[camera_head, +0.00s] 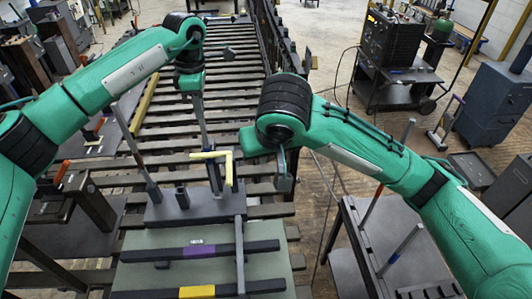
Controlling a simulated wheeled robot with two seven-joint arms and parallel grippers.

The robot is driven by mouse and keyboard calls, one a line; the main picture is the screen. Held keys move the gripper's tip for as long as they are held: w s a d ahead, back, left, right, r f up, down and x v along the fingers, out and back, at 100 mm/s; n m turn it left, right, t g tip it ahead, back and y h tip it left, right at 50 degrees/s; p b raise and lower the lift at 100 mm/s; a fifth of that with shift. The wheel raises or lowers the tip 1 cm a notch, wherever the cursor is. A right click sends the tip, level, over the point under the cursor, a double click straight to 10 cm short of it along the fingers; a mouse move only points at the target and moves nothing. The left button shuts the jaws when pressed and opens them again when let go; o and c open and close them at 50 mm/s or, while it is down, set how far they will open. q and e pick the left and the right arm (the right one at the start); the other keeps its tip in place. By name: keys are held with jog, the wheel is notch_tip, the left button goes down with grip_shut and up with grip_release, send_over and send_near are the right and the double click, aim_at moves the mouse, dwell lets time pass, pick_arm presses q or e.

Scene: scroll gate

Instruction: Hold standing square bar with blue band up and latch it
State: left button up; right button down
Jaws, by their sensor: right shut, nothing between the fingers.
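My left gripper (203,130) hangs below its green wrist, over the dark fixture block (192,210). A slim grey upright piece runs down from it to the block; I cannot tell where gripper ends and bar begins, or whether the fingers hold it. A yellow L-shaped piece (228,166) stands on the block beside this upright. My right gripper (285,183) is shut and empty, to the right of the block. A dark bar with a purple band (199,250) and one with a yellow band (197,291) lie in front.
Side tables with rods stand left and right (405,270). A welding cart (388,60) is back right.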

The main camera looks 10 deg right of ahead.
pick_arm(q)
jog(key=o, duration=0.7)
jog(key=shift+r, duration=0.15)
jog(key=shift+r+p, duration=1.8)
jog(key=shift+r, duration=2.6)
jog(key=shift+f, duration=0.15)
